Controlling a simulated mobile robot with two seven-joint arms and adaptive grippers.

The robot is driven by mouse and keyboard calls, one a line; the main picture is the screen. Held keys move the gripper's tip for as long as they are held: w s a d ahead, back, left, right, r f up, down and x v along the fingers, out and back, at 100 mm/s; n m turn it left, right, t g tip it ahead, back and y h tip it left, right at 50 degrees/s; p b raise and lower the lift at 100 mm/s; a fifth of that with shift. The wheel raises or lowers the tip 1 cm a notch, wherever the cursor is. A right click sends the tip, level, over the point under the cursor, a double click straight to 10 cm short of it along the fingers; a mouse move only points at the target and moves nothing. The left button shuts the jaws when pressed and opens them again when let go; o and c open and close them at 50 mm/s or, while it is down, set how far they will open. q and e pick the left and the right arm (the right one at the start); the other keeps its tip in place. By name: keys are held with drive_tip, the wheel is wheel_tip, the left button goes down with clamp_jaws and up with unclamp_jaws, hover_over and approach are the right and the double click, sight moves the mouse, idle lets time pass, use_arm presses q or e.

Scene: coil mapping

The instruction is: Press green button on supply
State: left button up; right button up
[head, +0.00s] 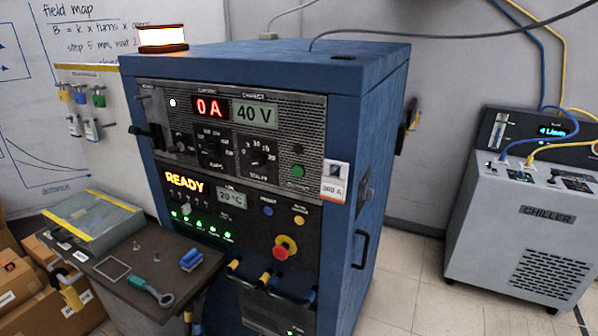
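The supply (345,150) is a tall blue cabinet in the middle of the head view. Its front panel faces me at an angle. A round green button (297,171) sits at the right of the upper panel, left of a white "360 A" tag (334,183). A red display (210,107) reads 0 A and a grey one (255,114) reads 40 V. Lit yellow text (184,181) reads READY. Several small green lights (200,222) glow on the lower panel. Neither of my grippers is in view.
A blue button (267,211), a yellow button (299,220) and a red mushroom knob (281,250) are lower down. A dark side table (150,255) with small tools stands at the left front. A grey chiller (530,215) stands at right. Floor (405,265) between is clear.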

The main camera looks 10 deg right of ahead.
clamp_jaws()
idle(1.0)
